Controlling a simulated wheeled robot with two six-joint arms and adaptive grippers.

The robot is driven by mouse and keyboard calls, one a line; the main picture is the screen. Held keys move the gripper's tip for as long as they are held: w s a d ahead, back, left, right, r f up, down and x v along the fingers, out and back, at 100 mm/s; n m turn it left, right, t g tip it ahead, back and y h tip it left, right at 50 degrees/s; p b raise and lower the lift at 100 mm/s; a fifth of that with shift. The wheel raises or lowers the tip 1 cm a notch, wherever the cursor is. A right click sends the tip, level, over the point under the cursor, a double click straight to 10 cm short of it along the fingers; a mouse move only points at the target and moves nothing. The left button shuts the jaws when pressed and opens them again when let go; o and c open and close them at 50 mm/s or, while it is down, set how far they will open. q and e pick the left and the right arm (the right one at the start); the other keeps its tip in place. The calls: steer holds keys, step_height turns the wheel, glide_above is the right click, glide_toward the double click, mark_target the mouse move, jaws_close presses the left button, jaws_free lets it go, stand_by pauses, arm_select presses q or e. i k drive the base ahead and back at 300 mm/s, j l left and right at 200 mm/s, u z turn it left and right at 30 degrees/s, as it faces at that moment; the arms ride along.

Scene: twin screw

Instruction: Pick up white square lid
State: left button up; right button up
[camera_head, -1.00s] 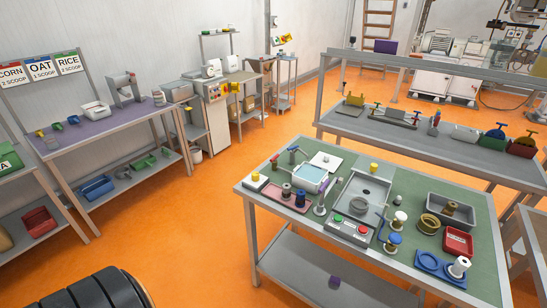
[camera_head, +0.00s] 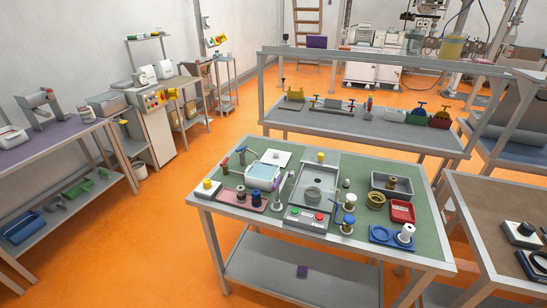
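A white, flat, square lid (camera_head: 277,158) with a small dark knob lies at the back left of the green-topped table (camera_head: 330,247). It is just behind a white square container (camera_head: 263,175) with a pale blue inside. The container looks open at the top. Neither of my grippers shows in the head view, so their state is hidden.
A red tray (camera_head: 238,197) with spools, a grey fixture (camera_head: 313,190) with buttons, a grey bin (camera_head: 391,186) and a blue plate (camera_head: 392,238) crowd the table. A grey bench (camera_head: 360,132) stands behind. Orange floor (camera_head: 150,240) is open on the left.

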mark_target(281, 158)
steer(key=j, duration=0.4)
steer(key=i+j+u, duration=0.1)
steer(key=j, duration=0.35)
steer(key=i+j+u, duration=0.1)
steer(key=j, duration=0.3)
steer(key=i+j, duration=0.1)
steer(key=j, duration=0.3)
